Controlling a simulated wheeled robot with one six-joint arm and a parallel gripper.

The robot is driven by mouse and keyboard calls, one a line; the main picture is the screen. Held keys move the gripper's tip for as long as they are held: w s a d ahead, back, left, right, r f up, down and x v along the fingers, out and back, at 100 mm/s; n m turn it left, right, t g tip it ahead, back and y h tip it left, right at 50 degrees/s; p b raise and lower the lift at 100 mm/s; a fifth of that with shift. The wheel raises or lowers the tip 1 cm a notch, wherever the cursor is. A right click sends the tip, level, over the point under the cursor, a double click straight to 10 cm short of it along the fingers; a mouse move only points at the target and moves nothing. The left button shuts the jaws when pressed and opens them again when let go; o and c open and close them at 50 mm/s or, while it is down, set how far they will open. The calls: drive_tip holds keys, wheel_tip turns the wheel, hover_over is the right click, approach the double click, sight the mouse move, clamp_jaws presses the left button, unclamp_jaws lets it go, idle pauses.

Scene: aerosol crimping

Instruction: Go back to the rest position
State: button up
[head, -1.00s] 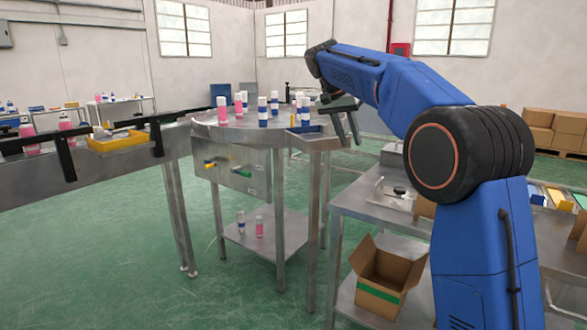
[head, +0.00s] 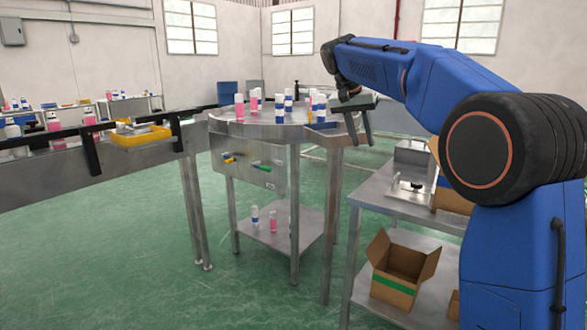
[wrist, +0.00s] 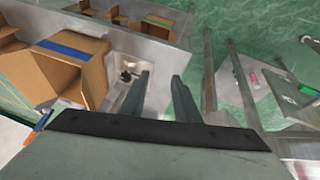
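My gripper (head: 358,124) hangs from my blue arm at the right edge of the round steel table (head: 222,123) in the head view, fingers pointing down. In the wrist view my gripper (wrist: 160,85) shows two grey fingers with a clear gap and nothing between them. Several pink and blue-and-white aerosol cans stand on the round table, such as a pink can (head: 239,108) and a blue-banded can (head: 280,109). My gripper is apart from these cans.
A steel bench (head: 372,207) stands at the right with an open cardboard box (head: 397,275) on its lower shelf. A conveyor (head: 135,160) with a yellow tray (head: 140,138) runs at the left. Green floor between them is clear.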

drive_tip(key=s+d+f+n+y, duration=0.15)
drive_tip(key=s+d+f, duration=0.25)
drive_tip(key=s, duration=0.9)
drive_tip(key=s+d+f+n+y, duration=0.1)
drive_tip(key=s+d+f+n, duration=0.2)
drive_tip(key=s, duration=0.9)
drive_tip(key=s+d+f+n+t+y, duration=0.1)
drive_tip(key=s+f+t, duration=0.1)
drive_tip(key=s+f, duration=1.7)
drive_tip(key=s, duration=0.3)
drive_tip(key=shift+d+f, duration=0.2)
drive_tip(key=shift+f, duration=0.1)
drive_tip(key=shift+o, duration=0.5)
drive_tip(key=shift+n+y, duration=0.25)
